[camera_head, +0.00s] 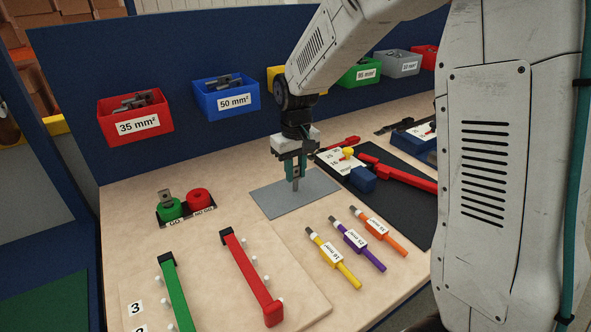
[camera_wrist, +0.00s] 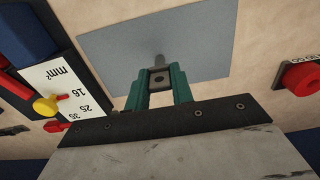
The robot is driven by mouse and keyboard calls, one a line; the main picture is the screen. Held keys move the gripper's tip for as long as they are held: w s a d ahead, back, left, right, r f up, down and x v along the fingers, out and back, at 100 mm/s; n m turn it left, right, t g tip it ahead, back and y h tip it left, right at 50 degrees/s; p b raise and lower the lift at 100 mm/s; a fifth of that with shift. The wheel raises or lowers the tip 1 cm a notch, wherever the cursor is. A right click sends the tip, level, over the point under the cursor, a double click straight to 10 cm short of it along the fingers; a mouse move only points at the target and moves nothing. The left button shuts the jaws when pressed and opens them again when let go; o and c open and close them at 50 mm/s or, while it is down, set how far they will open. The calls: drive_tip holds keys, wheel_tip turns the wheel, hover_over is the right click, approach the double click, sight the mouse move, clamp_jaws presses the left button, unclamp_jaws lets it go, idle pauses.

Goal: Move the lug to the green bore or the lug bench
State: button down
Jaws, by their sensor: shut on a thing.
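My gripper (camera_head: 293,170) has green fingers and points down over the grey mat (camera_head: 268,200) on the bench. It is shut on a grey metal lug (camera_head: 296,184), which hangs below the fingertips. In the wrist view, the lug (camera_wrist: 158,77) sits between the fingers (camera_wrist: 160,84), its flat end with a hole towards the camera. I cannot tell whether its lower end touches the mat. The green bore (camera_head: 170,210) stands left of the mat in a black holder marked GO, beside a red one (camera_head: 199,199) marked NO GO.
Labelled bins, such as the red 35 mm² bin (camera_head: 135,122) and blue 50 mm² bin (camera_head: 226,97), hang on the back wall. A red-handled crimping tool (camera_head: 400,176) lies right on a black mat. Several coloured marked rods (camera_head: 333,258) lie in front.

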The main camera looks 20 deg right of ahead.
sight(296, 167)
drive_tip(key=shift+f, duration=0.1)
drive_tip(key=c, duration=1.2)
unclamp_jaws()
wheel_tip(296, 167, up, 12)
drive_tip(key=s+d+r+m+t, duration=0.1)
drive_tip(key=s+d+m, duration=0.1)
drive_tip(key=s, duration=2.9)
drive_tip(key=shift+d, duration=0.65)
